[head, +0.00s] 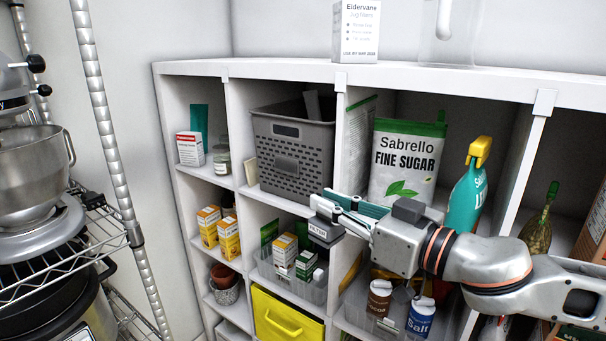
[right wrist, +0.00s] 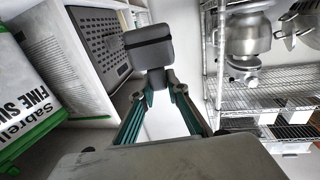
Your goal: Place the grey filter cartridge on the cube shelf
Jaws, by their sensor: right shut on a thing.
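The grey filter cartridge (head: 325,233) is a small block with a dark band and a label. It also shows in the right wrist view (right wrist: 149,50), at the tips of my gripper. My right gripper (head: 340,213) is shut on it and holds it in front of the cube shelf (head: 262,68), below and right of the grey basket compartment. The shelf is white with several compartments. In the right wrist view the fingers (right wrist: 158,88) close on the cartridge's lower end. My left gripper is not in view.
A grey basket (head: 293,150), a sugar bag (head: 404,165) and a teal spray bottle (head: 467,200) fill upper compartments. Below are a clear bin with boxes (head: 284,248) and a yellow bin (head: 286,318). A wire rack (head: 118,150) with a mixer stands at left.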

